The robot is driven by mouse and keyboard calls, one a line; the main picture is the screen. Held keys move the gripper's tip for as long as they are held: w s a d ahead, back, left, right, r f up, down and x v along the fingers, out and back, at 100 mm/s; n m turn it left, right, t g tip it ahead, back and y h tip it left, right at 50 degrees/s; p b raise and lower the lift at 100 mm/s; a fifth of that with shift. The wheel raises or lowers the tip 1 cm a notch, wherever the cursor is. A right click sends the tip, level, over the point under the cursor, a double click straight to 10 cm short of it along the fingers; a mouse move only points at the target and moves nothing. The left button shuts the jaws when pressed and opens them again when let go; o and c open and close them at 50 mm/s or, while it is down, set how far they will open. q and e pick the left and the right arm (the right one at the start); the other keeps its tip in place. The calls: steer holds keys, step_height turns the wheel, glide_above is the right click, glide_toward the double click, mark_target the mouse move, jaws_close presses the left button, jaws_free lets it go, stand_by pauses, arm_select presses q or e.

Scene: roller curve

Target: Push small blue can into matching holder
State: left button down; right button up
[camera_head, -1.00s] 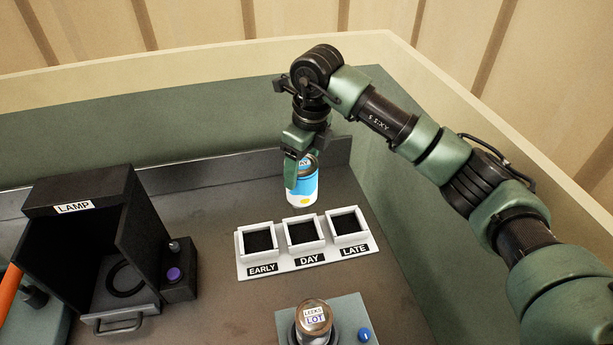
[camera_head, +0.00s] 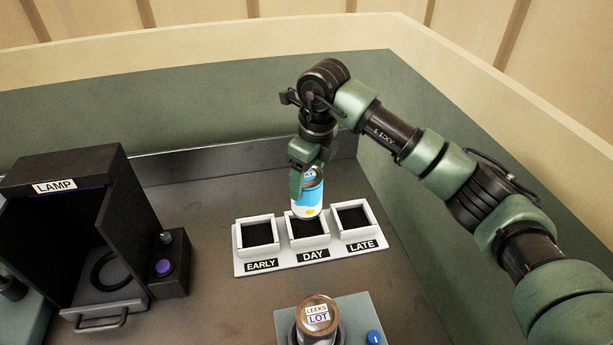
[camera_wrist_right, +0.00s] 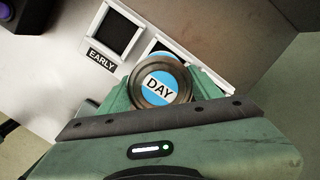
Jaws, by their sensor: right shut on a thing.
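The small blue can (camera_head: 307,196) has a blue and white side with a yellow mark, and its lid reads DAY in the right wrist view (camera_wrist_right: 160,84). My right gripper (camera_head: 305,170) is shut on it and holds it upright. In the head view the can's bottom is at the back of the DAY holder (camera_head: 309,242), the middle square of a white three-part rack. I cannot tell whether it is above or partly inside the opening. The EARLY holder (camera_head: 258,250) and LATE holder (camera_head: 355,234) are empty. My left gripper is not in view.
A black LAMP box (camera_head: 105,172) with a pull-out tray (camera_head: 103,309) and a purple button (camera_head: 164,267) stands at left. A can labelled LEEKS LOT (camera_head: 317,316) sits on a grey-green block with a blue knob in front. Walls close the back and right.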

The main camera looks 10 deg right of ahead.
step_height(320, 180, down, 5)
steer(key=shift+r+b, duration=0.2)
steer(key=shift+b, duration=0.85)
steer(key=shift+w+f+b, duration=0.1)
steer(key=shift+f+b, duration=0.9)
steer(key=shift+f, duration=0.35)
steer(key=shift+b, duration=0.3)
steer(key=shift+f+b, duration=0.6)
stand_by(0.6)
stand_by(0.3)
steer(key=o, duration=1.6)
steer(key=shift+c, duration=0.2)
steer(key=shift+o, duration=1.2)
